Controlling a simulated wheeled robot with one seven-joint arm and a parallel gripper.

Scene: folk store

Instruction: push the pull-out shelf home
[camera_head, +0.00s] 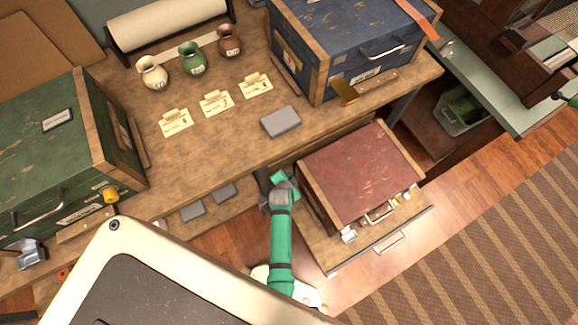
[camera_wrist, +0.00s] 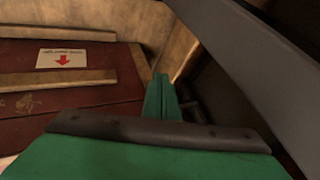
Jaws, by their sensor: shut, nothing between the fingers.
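The pull-out shelf (camera_head: 320,246) juts out from under the wooden table. Its front edge carries a metal handle (camera_head: 389,242). A dark red chest (camera_head: 358,170) with wooden edging and metal clasps sits on it. My green arm comes up on the left side of the shelf, with my gripper (camera_head: 281,180) near the table's front edge, left of the chest. In the wrist view my gripper (camera_wrist: 161,98) is shut and empty, beside the chest's wooden edge. Whether the fingers touch anything is unclear.
The wooden table (camera_head: 225,140) holds a blue chest (camera_head: 345,45), a green chest (camera_head: 65,160), a grey block (camera_head: 281,122), small vases and cards. A striped rug (camera_head: 480,240) lies right of the shelf. Wooden floor is clear in front of the shelf's right side.

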